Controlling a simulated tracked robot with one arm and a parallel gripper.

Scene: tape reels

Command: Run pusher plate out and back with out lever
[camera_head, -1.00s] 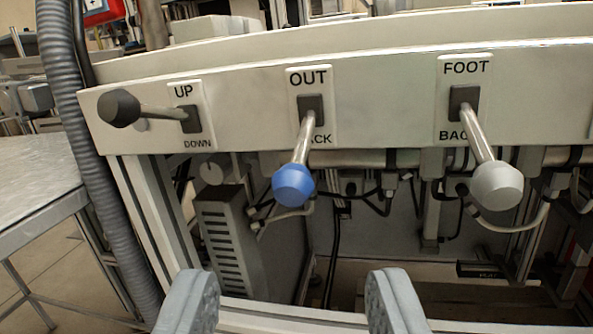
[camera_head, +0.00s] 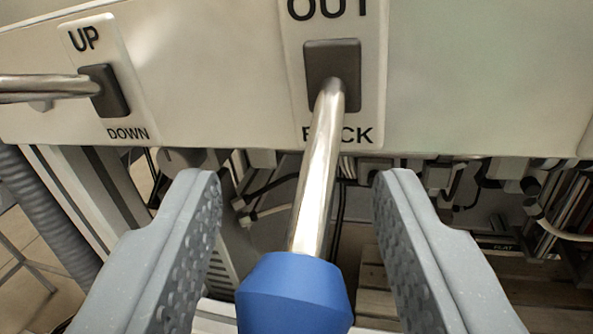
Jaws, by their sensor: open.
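The out lever (camera_head: 318,180) is a metal rod with a blue knob (camera_head: 293,296). It comes out of a dark square socket on a label plate (camera_head: 372,80) marked OUT above and BACK below, partly covered by the rod. The lever points down and toward me. My gripper (camera_head: 292,185) is open, with one grey padded finger on each side of the lever. The knob sits between the fingers, and gaps show on both sides of it. I do not see the pusher plate.
The up/down lever (camera_head: 45,88) sticks out to the left from its own label plate (camera_head: 100,75) on the same pale panel (camera_head: 210,70). Cables and fittings (camera_head: 480,185) hang under the panel. A ribbed grey hose (camera_head: 40,210) runs down at the left.

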